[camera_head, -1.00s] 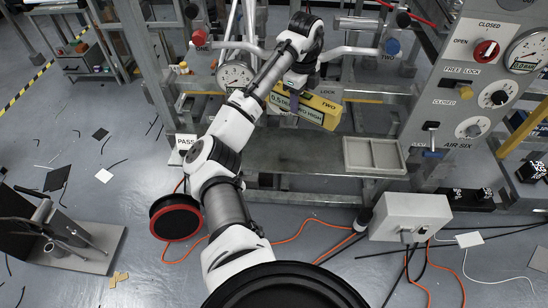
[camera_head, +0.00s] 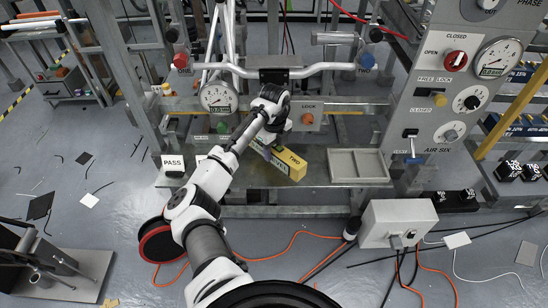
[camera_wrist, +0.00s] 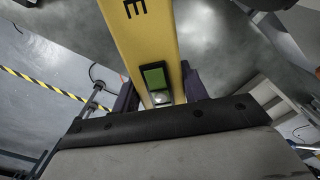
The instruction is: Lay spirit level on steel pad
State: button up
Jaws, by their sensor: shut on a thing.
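The wrist view shows the level (camera_wrist: 149,38) with a green window and a letter E, between my purple fingers (camera_wrist: 157,92). In the head view the level sits low over the front of a grey steel bench (camera_head: 240,182), angled with its right end nearer. I cannot tell whether it touches the bench. No separate steel pad can be told for sure; my arm and the level hide part of the bench.
An empty grey tray (camera_head: 358,152) lies to the right of the level. A PASS sign (camera_head: 173,164) stands at the left. A dial gauge (camera_head: 216,97) and rig tubes stand behind. A control panel (camera_head: 458,75) rises at the right. Cables cross the floor in front.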

aim_at(274, 160)
jog(key=shift+f+p, duration=0.3)
jog(key=shift+f, duration=2.1)
jog(key=shift+f, duration=0.1)
jog(key=o, duration=1.1)
